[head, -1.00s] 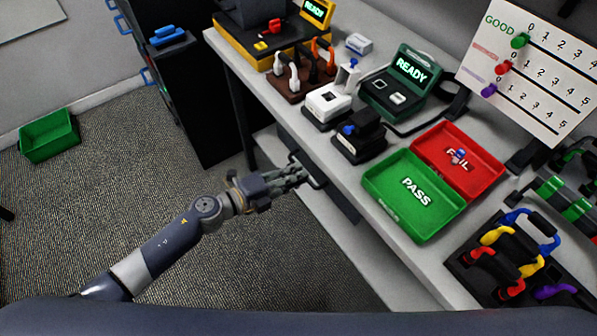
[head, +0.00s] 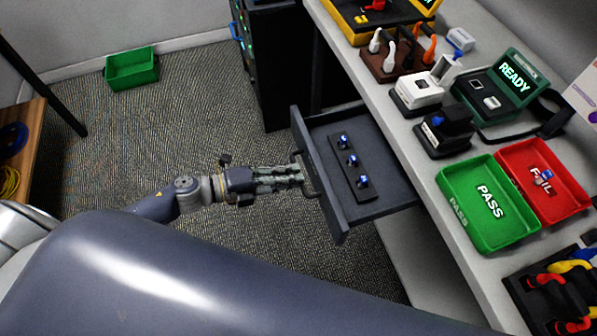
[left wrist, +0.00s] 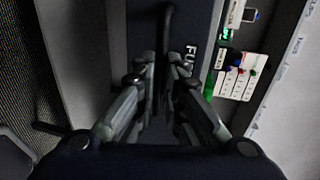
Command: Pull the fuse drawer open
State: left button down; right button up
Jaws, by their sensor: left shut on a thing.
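The fuse drawer (head: 392,196) stands pulled out from under the workbench in the head view. Inside it a dark strip holds blue fuses (head: 352,160) in a row. My left gripper (head: 300,177) is at the drawer's front, shut on the drawer handle (head: 309,177). In the left wrist view the handle (left wrist: 167,50) runs between the fingers of the left gripper (left wrist: 160,85), with the drawer front (left wrist: 190,20) and part of its lettering behind it. My right gripper is not in view.
On the workbench (head: 400,147) are a green PASS tray (head: 457,207), a red FAIL tray (head: 572,207) and a green READY tester (head: 508,84). A dark cabinet (head: 277,80) stands beyond the drawer. A green bin (head: 131,70) sits on open floor.

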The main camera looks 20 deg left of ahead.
pick_arm(q)
jog(key=shift+s+a, duration=0.2)
jog(key=shift+a, duration=0.05)
jog(key=c, duration=1.7)
grip_release()
jog(key=v, duration=1.2)
jog(key=shift+f, duration=0.1)
